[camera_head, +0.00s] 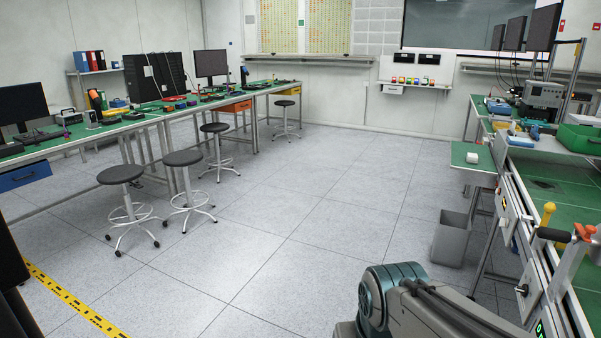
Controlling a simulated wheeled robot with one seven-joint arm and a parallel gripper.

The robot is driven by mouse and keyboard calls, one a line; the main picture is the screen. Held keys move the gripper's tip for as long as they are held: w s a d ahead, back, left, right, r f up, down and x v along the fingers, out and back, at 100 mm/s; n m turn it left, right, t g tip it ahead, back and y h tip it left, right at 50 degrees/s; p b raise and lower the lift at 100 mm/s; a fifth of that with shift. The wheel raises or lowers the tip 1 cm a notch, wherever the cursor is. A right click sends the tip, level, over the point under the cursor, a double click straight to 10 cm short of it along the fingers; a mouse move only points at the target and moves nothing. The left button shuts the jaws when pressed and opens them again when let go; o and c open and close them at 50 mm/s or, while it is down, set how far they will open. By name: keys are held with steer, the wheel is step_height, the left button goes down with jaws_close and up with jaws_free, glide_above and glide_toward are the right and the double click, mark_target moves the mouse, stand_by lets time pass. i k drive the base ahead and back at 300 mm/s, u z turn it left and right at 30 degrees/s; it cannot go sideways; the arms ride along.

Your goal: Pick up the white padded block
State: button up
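A small white block (472,157) lies on a small green side shelf (487,167) at the left edge of the right-hand workbench. It looks like the white padded block, but it is too small here to make out any padding. Nothing touches it from above. A grey and teal part of my arm shows at the bottom right, well below and left of the shelf. My gripper is outside the picture, so its fingers cannot be seen.
The right workbench (552,184) holds a green bin (580,138), instruments and a clamp with an orange handle. A grey waste bin (452,238) stands below the shelf. Several stools line the left bench. The middle floor (320,200) is clear.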

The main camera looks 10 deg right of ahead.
mark_target(471, 158)
steer(key=z, duration=0.05)
steer(key=i, duration=3.75)
steer(key=z, duration=0.6)
steer(key=i, duration=1.55)
steer(key=z, duration=1.75)
steer(key=i, duration=1.1)
steer(key=z, duration=0.95)
steer(key=i, duration=0.4)
steer(key=z, duration=0.15)
